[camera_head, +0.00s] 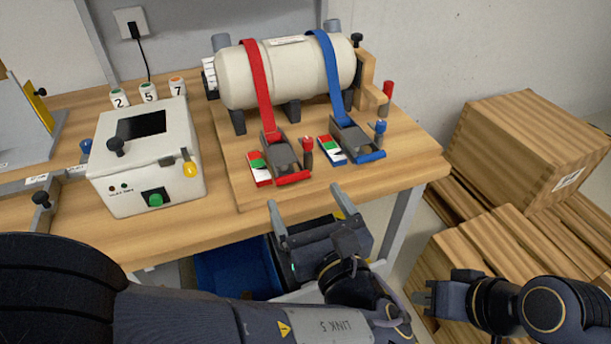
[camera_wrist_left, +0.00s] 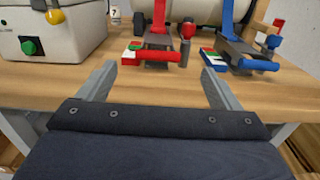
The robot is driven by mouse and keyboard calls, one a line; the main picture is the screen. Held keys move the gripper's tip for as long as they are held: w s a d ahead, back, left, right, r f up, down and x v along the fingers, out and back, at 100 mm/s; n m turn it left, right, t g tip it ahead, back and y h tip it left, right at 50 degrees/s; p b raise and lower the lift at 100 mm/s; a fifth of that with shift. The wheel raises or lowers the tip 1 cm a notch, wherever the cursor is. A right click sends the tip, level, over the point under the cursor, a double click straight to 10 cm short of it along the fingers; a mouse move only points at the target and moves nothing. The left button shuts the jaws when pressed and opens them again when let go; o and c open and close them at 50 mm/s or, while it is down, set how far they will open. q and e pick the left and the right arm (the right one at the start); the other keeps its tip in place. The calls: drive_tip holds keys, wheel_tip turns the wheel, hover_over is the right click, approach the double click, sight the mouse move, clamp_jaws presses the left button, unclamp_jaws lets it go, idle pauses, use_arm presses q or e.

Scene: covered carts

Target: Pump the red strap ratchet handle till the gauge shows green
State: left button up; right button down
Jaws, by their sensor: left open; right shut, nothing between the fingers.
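The red strap (camera_head: 260,85) runs over a cream tank (camera_head: 285,75) to a grey ratchet (camera_head: 280,155) with a red handle bar (camera_head: 292,178). The bar lies low at the ratchet's front, by a red-knobbed post (camera_head: 308,152). A small red, white and green gauge (camera_head: 258,168) sits left of the ratchet; its reading is too small to tell. My left gripper (camera_head: 305,197) is open and empty, in front of the red ratchet at the table's front edge. In the left wrist view the red handle (camera_wrist_left: 155,55) lies ahead between the fingers. My right gripper (camera_head: 425,298) is shut and empty at lower right.
A blue strap (camera_head: 328,65) with its own ratchet (camera_head: 352,140) and gauge (camera_head: 332,149) stands right of the red one. A white control box (camera_head: 150,180) stands left. Numbered cups (camera_head: 148,92) are behind it. Wooden crates (camera_head: 530,145) fill the right side.

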sight(294, 180)
use_arm(q)
drive_tip(key=x, duration=0.7)
drive_tip(key=shift+s+a, duration=0.1)
drive_tip(key=shift+c, duration=0.4)
